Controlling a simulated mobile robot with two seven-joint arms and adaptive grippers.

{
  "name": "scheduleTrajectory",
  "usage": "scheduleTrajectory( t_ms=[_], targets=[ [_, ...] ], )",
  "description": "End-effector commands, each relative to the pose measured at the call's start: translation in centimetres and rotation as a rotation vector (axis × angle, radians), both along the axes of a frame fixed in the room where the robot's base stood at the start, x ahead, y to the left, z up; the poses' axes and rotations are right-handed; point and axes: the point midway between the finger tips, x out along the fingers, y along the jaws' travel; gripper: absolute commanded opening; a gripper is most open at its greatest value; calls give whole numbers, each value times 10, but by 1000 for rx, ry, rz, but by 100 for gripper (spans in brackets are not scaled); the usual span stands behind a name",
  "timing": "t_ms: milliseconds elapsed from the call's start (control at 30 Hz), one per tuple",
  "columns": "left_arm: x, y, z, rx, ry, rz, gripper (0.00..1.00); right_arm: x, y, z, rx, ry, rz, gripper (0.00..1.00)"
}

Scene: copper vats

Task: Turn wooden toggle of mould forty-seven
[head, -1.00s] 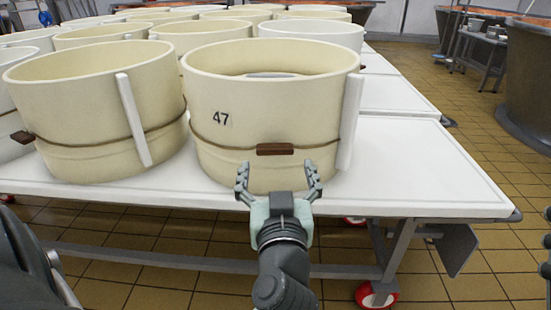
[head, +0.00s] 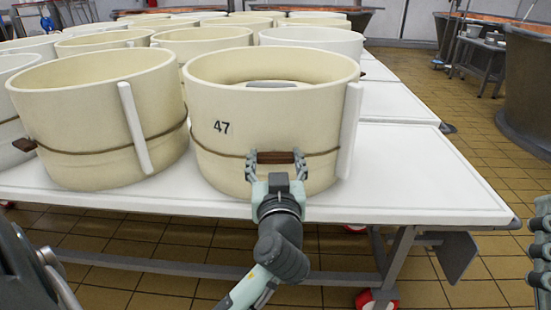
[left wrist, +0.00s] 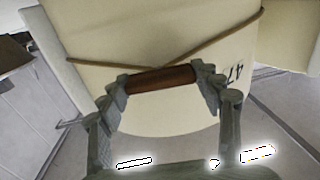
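Mould forty-seven (head: 225,170) is a cream round vat with a black "47" on its wall, standing on the white table. A cord runs around it, and its brown wooden toggle (head: 276,157) lies level on the front wall. My left gripper (head: 276,160) has a finger at each end of the toggle. The left wrist view shows the toggle (left wrist: 160,79) between the fingertips (left wrist: 160,82), which appear to touch its ends. My right gripper (head: 540,245) is partly in view at the right edge, and its opening cannot be made out.
Another cream mould (head: 85,125) stands close on the left, with more moulds behind. A white upright strip (head: 349,130) is on mould forty-seven's right side. The white table (head: 430,185) is bare to the right.

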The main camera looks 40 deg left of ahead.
Motion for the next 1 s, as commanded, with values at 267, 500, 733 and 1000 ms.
scheduleTrajectory(
  t_ms=[267, 500, 733, 1000],
  targets=[
    [0, 0, 0, 1, 1, 2, 36, 0, 0, 0, 0, -1, 0, 40],
    [0, 0, 1, 37, 29, 2, 36, 3, 2, -1, -9, 27, 1, 40],
    [0, 0, 2, 145, 114, 2, 36, 12, 10, -20, -55, 170, 16, 40],
    [0, -1, 3, 342, 266, 2, 36, 28, 13, -63, -158, 430, 10, 40]
  ],
)
